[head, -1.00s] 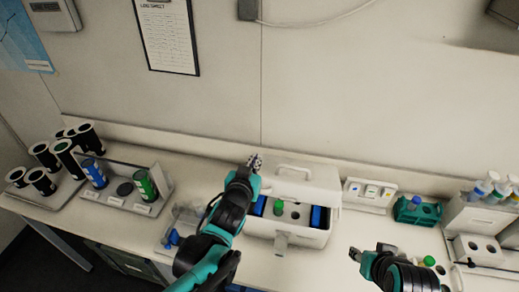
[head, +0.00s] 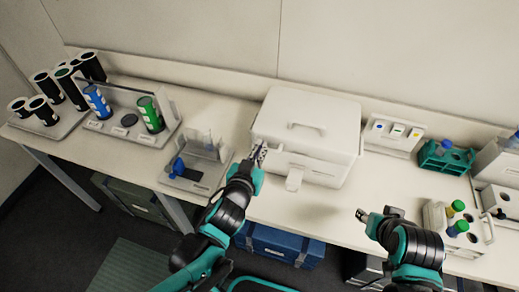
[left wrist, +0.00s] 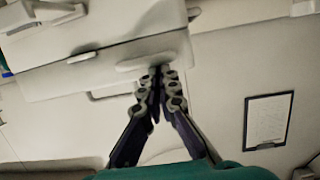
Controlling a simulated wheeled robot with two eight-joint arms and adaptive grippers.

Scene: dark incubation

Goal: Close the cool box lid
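The white cool box (head: 330,172) stands on the bench at the middle of the head view. Its lid (head: 335,112), with a handle on top, is down over the box, and the inside is hidden. I cannot tell whether it sits fully flush. A pale latch tab (head: 294,179) hangs at the front. My left gripper (head: 258,153) is at the box's left front corner. In the left wrist view its fingertips (left wrist: 160,76) are together with nothing seen between them, close to the box edge (left wrist: 110,75). My right gripper (head: 361,214) is right of the box over the bench front, its fingers too small to read.
A clear-walled stand (head: 200,165) with a blue piece is left of the box. Racks of dark, blue and green cylinders are farther left. A labelled white block (head: 394,137), a teal tube rack (head: 445,158) and a white tube rack (head: 455,232) are at the right.

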